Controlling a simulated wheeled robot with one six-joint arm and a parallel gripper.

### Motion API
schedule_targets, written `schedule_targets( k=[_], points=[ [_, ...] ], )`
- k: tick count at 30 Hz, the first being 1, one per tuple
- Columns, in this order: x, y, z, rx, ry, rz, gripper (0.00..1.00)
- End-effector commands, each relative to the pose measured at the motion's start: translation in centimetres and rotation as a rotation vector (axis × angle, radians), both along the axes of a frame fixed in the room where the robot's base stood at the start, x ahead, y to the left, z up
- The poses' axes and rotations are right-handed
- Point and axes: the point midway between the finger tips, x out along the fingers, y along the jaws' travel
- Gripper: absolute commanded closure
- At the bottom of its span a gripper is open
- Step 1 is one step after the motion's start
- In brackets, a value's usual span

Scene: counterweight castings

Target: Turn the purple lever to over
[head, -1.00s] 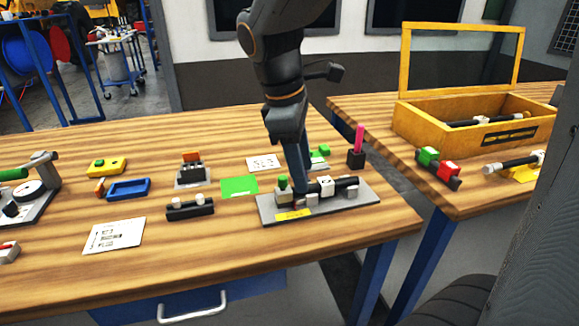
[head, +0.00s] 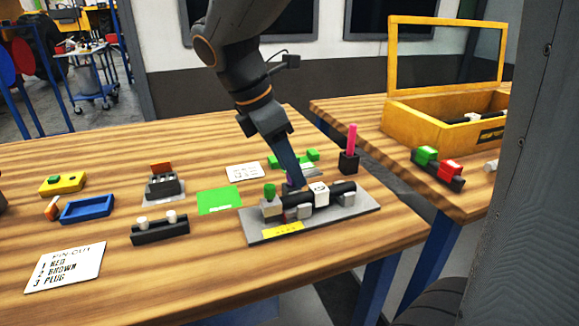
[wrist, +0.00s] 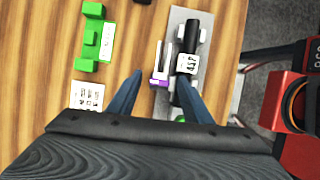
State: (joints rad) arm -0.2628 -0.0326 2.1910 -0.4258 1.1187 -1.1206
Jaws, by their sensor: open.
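The purple lever (wrist: 159,78) shows in the wrist view as a small purple piece with a pale upright bar, beside a black shaft (wrist: 188,92) on a grey base plate (wrist: 172,20). In the head view only a bit of purple (head: 289,188) shows behind the shaft, mostly hidden by my fingers. My gripper (wrist: 161,75) is open, its two blue fingers on either side of the lever in the wrist picture. Whether they touch it I cannot tell. In the head view my gripper (head: 298,184) reaches down behind the shaft. A white marked block (wrist: 187,63) sits on the shaft.
A green knob (head: 269,190) stands at the plate's left end. A black holder with a pink rod (head: 351,140) and green blocks (head: 308,156) are close behind. A green mat (head: 219,200) and a black two-peg block (head: 160,229) lie left. A yellow box (head: 430,126) stands on the right table.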

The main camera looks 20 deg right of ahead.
Motion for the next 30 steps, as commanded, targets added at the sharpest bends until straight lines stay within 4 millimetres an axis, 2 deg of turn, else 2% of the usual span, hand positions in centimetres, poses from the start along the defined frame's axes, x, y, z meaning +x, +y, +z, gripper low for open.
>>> schedule_targets(
  k=[10,18,30],
  points=[
    [0.02,-0.26,-0.48,0.0,-0.001,-0.002,0.55],
    [0.01,-0.25,-0.47,0.0,-0.001,-0.002,0.96],
    [-0.06,-0.27,-0.27,0.0,0.002,-0.081,0.96]
  ],
)
